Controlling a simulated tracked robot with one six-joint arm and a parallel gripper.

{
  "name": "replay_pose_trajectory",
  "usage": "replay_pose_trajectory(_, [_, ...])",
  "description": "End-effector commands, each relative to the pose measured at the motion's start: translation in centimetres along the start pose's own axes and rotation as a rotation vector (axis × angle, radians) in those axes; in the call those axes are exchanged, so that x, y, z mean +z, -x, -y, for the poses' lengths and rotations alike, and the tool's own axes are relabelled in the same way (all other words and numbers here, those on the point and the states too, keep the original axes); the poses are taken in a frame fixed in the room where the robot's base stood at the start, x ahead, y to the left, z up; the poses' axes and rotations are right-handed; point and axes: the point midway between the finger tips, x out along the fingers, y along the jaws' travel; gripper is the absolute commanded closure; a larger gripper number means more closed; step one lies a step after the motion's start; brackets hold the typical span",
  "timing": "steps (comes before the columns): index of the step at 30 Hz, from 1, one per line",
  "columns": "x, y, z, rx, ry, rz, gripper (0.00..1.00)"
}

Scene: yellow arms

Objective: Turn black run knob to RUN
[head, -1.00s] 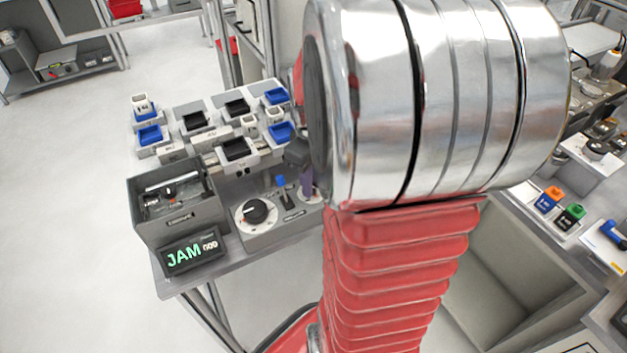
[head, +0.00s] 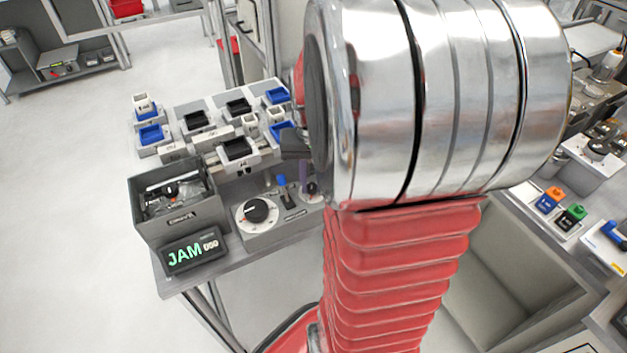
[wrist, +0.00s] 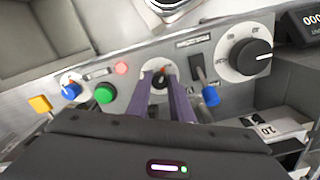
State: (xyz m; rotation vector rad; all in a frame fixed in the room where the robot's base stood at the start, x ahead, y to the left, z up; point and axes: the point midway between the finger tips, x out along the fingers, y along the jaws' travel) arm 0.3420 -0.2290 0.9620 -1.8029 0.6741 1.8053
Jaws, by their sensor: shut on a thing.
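A small black knob (wrist: 160,80) with an orange pointer mark sits on a pale round dial on the front of a grey control panel (wrist: 133,84). In the wrist view, my gripper (wrist: 162,84) has its two purple fingers on either side of this knob, shut on it. The knob also shows in the head view (head: 312,188), partly hidden by my arm. My gripper's fingers (head: 305,177) are mostly hidden there. A larger black knob (wrist: 250,57) on a white dial is on the same panel, untouched; the head view also shows it (head: 256,210). The dial lettering is too small to read.
A blue-tipped lever (wrist: 205,84) stands close beside my fingers. A green button (wrist: 104,93) and a blue knob (wrist: 71,90) are on the other side. A display (head: 192,250) reading JAM and a grey bin (head: 178,208) stand at the panel's left.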

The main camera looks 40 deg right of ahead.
Motion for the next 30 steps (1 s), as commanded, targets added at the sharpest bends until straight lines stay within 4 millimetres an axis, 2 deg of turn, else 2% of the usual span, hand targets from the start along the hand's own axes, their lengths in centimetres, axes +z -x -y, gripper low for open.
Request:
replay_pose_trajectory(9, [-0.33, 0.17, -0.01, -0.001, -0.149, -0.01, 1.0])
replay_pose_trajectory(24, [-0.41, 0.2, -0.12, 0.0, -0.175, -0.012, 1.0])
replay_pose_trajectory(25, [-0.41, 0.2, -0.13, 0.0, -0.175, -0.012, 0.79])
replay_pose_trajectory(30, [-0.3, 0.14, -0.12, 0.0, -0.175, -0.009, 0.68])
